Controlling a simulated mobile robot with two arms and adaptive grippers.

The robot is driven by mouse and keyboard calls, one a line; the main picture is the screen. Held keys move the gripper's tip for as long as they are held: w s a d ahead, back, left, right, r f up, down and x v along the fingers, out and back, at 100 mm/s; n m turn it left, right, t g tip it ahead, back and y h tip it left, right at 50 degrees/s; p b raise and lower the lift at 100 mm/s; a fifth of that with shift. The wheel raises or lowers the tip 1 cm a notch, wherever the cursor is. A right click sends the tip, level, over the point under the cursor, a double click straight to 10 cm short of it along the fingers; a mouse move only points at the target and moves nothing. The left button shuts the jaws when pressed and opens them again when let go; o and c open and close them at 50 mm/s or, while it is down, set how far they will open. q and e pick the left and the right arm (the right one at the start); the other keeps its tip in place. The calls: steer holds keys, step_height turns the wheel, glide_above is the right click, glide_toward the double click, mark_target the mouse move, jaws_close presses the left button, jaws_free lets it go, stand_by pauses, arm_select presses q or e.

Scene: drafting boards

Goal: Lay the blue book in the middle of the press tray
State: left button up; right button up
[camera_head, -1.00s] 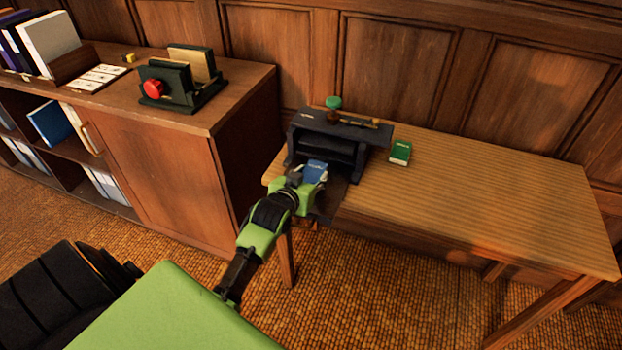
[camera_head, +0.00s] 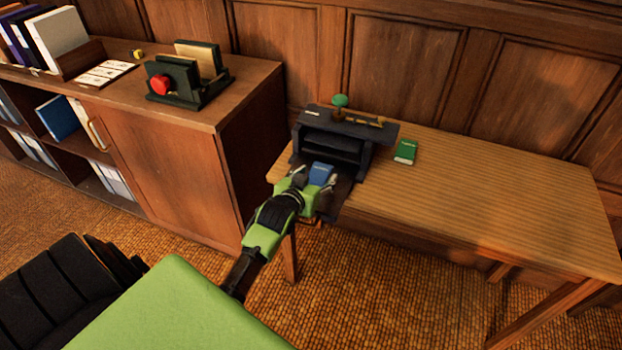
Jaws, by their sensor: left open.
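The blue book (camera_head: 321,172) lies at the front of the dark press, over its tray (camera_head: 341,191), a dark slab that sticks out toward me. My left gripper (camera_head: 315,179) is open at the near end of the book, with one fingertip on each side of it. The gripper hides the book's near end and the left part of the tray. I cannot tell whether the fingers touch the book or how well it is centred. My right gripper is not in view.
The press (camera_head: 345,137) with a green knob stands on the wooden table (camera_head: 480,205). A small green book (camera_head: 405,151) lies right of it. The table's right side is clear. A cabinet (camera_head: 175,165) on the left holds a dark green rack (camera_head: 192,95) and books.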

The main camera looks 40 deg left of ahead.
arm_select(q)
steer(key=v, duration=1.2)
